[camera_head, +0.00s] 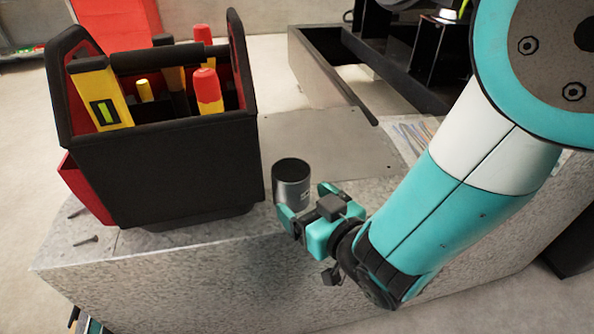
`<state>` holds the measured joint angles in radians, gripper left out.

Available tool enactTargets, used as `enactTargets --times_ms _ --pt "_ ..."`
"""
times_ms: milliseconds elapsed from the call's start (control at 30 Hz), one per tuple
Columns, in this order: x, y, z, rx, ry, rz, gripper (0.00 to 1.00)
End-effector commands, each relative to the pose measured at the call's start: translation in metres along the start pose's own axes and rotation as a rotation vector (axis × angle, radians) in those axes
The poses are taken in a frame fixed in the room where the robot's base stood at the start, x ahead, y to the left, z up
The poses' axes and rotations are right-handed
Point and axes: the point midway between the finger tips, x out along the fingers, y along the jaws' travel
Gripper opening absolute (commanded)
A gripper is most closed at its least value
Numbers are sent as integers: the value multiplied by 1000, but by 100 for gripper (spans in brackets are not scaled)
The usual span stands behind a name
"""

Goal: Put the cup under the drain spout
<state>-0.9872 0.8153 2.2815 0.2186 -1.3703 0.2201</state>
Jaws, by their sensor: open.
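A small grey metal cup (291,183) with a dark inside stands upright on the speckled stone-like block, close to its front edge. My gripper (304,202) is open at the cup's lower right front. One teal finger is in front of the cup's base and the other is at its right side. Whether the fingers touch the cup or reach fully around it, I cannot tell. I cannot make out a drain spout in this view.
A black tool carrier (180,170) with tools stands on the block (190,275), left of the cup. A flat grey plate (330,145) lies behind the cup. A dark metal frame (345,75) is farther back. Screws lie at the block's left end.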

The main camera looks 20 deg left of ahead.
Motion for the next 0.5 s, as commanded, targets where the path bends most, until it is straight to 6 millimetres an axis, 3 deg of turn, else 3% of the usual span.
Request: enactTargets --times_ms 33,500 --pt "4 0 -9 -1 -2 0 82" --pt "34 1 -2 1 1 1 82"
